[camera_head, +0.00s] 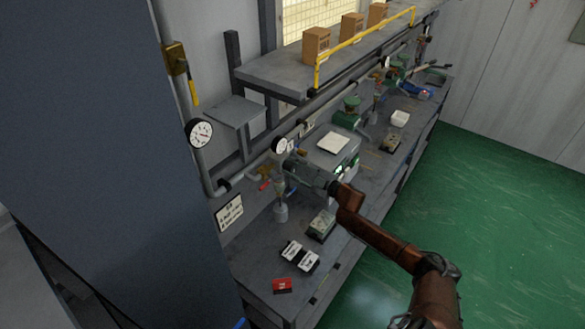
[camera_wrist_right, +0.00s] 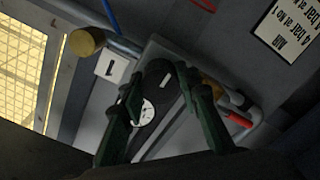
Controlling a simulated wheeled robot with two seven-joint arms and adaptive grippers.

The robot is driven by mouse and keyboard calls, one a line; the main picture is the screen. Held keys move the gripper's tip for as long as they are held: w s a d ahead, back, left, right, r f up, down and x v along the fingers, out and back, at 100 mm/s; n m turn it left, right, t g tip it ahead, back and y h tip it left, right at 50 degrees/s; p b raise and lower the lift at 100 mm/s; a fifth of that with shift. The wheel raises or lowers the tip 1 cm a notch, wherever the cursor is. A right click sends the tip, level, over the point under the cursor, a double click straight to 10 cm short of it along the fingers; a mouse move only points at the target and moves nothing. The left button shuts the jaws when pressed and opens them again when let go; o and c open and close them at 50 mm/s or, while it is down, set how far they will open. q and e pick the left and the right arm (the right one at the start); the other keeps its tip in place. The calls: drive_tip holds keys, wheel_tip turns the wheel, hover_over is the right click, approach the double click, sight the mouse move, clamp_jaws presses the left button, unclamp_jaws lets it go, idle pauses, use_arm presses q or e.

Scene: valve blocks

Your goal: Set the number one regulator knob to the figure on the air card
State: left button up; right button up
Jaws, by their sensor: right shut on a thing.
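My right gripper (camera_head: 292,165) is at the pipework above the near end of the bench. In the right wrist view its two green fingers (camera_wrist_right: 165,105) are closed around the black number one regulator knob (camera_wrist_right: 165,84). A small white-faced gauge (camera_wrist_right: 145,112) shows between the fingers; its reading is too small to tell. A label with the figure 1 (camera_wrist_right: 110,68) is beside the regulator. The air card (camera_wrist_right: 286,32) shows upside down, with lines about bar; I cannot read its figures surely. It also hangs on the wall in the head view (camera_head: 229,213). My left gripper is out of view.
A larger gauge (camera_head: 200,133) and a yellow-handled valve (camera_head: 182,72) are on the vertical pipe. A red-handled valve (camera_head: 265,184) is close to my gripper. Black-and-white blocks (camera_head: 300,256) and a red block (camera_head: 283,286) lie on the bench. Green floor (camera_head: 470,220) is clear.

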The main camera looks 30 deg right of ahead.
drive_tip(key=shift+f, duration=0.1)
drive_tip(key=o, duration=1.1)
drive_tip(key=shift+o, duration=0.2)
drive_tip(key=shift+s, duration=0.1)
drive_tip(key=shift+s+d, duration=0.2)
drive_tip(key=shift+s, duration=0.05)
drive_tip(key=v, duration=1.1)
drive_tip(key=shift+s, duration=0.1)
